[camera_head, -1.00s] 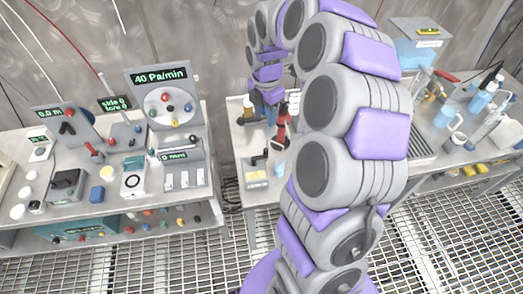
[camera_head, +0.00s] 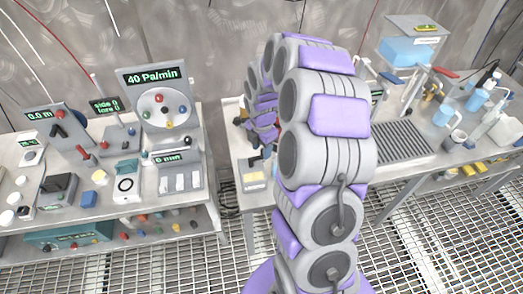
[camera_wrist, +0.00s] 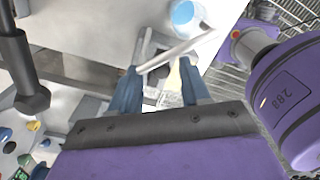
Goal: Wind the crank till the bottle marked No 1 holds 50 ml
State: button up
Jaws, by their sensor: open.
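My gripper (camera_wrist: 162,90) shows in the wrist view with its two blue fingers apart. A thin pale rod (camera_wrist: 175,53) crosses just beyond the fingertips; I cannot tell whether it touches them or is part of a crank. A cup with light blue contents (camera_wrist: 183,13) stands farther up the picture on a white surface. Blue bottles (camera_head: 477,101) stand on the right bench, but no "No 1" mark or fill level can be read. I cannot pick out the crank for sure.
A blue tank (camera_head: 405,51) stands at the back right beyond a dark ribbed tray (camera_head: 402,142). A dark post (camera_wrist: 22,70) is close left of my gripper. The grating floor (camera_head: 420,245) is open.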

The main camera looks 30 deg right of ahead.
jog(key=shift+d+f, duration=0.45)
jog(key=shift+f, duration=0.1)
jog(key=shift+a, duration=0.35)
jog(key=c, duration=0.4)
jog(key=shift+r, duration=0.1)
grip_shut()
